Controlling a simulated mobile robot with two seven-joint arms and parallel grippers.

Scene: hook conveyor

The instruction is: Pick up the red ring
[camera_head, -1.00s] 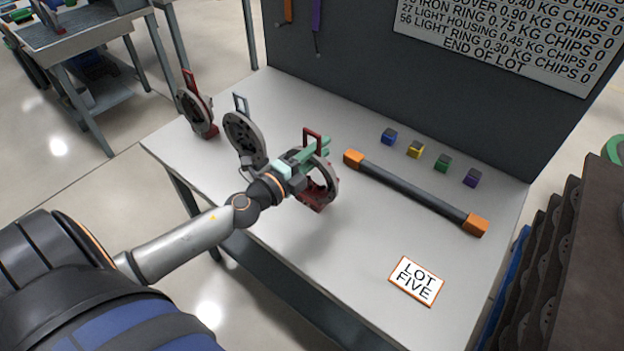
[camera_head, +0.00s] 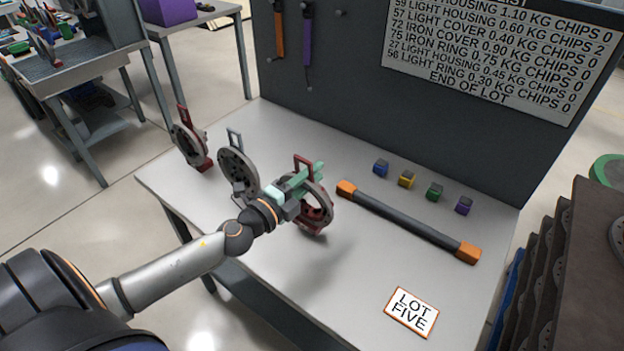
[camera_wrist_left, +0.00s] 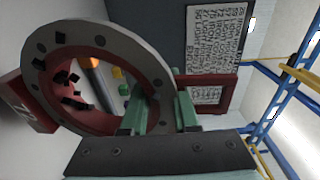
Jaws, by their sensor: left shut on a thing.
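The red ring (camera_head: 327,207), a grey ring with red inside, a red base and a red handle loop, is held upright by my left gripper (camera_head: 306,181) over the middle of the white table. The gripper is shut on it near the handle, and its green fingers hide part of the rim. In the left wrist view the ring's grey face (camera_wrist_left: 100,41) fills the left, with the green fingers (camera_wrist_left: 160,112) at its edge and the red handle loop behind them. It appears slightly above the table; the exact gap is unclear. My right gripper is not in view.
A grey disc part (camera_head: 237,167) stands close left of the gripper; another red-handled part (camera_head: 187,145) stands at the far left. A dark bar with orange ends (camera_head: 408,221), several small coloured cubes (camera_head: 407,180) and a card (camera_head: 411,312) lie to the right. A board rises behind.

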